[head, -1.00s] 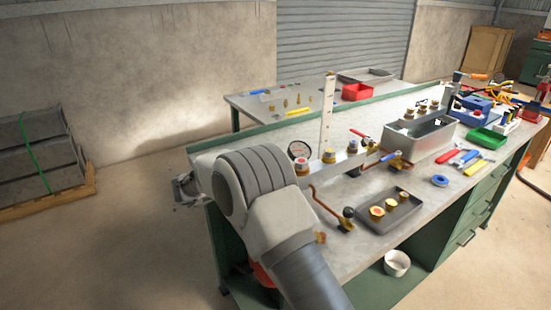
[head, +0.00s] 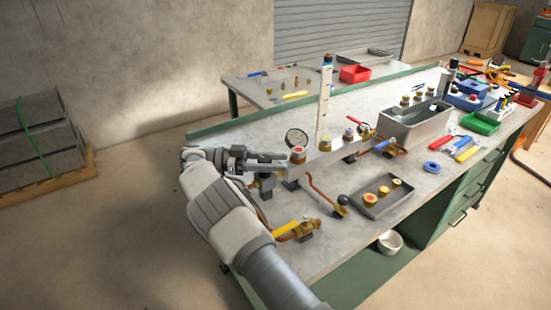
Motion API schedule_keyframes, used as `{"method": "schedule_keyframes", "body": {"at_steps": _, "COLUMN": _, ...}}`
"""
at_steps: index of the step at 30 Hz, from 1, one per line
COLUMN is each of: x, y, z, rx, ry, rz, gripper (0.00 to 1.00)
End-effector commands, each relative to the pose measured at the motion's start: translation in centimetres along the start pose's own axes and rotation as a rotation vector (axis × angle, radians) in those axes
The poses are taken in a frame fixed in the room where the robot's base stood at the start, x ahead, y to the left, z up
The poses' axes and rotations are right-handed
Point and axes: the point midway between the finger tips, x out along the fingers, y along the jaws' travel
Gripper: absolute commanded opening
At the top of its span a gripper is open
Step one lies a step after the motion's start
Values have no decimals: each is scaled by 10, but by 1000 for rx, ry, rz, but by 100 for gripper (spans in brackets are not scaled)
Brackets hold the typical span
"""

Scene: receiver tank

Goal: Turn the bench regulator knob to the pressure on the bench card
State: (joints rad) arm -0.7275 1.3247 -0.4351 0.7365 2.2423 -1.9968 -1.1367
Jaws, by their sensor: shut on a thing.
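My gripper (head: 284,161) reaches in from the left over the near left end of the bench (head: 237,130). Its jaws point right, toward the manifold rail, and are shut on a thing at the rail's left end. That thing is mostly hidden by the fingers; by its place it appears to be the regulator knob. Brass and dark fittings (head: 266,182) show just below the fingers. A round white-faced gauge (head: 296,138) stands just behind the fingertips; its reading is too small to make out. I cannot pick out the bench card.
A bent copper pipe (head: 323,192), a yellow-handled valve (head: 293,229) and a grey tray (head: 405,205) with brass parts lie in front.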

Motion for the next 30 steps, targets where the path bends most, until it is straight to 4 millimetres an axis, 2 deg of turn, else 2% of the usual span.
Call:
{"method": "schedule_keyframes", "body": {"at_steps": 17, "x": 2, "y": 1, "z": 0, "rx": -3, "ry": 2, "rz": 26, "gripper": 0}}
{"method": "schedule_keyframes", "body": {"at_steps": 18, "x": 2, "y": 1, "z": 0, "rx": -3, "ry": 2, "rz": 26, "gripper": 50}}
{"method": "schedule_keyframes", "body": {"at_steps": 23, "x": 2, "y": 1, "z": 0, "rx": -2, "ry": 2, "rz": 25, "gripper": 78}}
{"method": "schedule_keyframes", "body": {"at_steps": 30, "x": 1, "y": 1, "z": 0, "rx": -1, "ry": 0, "rz": 22, "gripper": 78}}
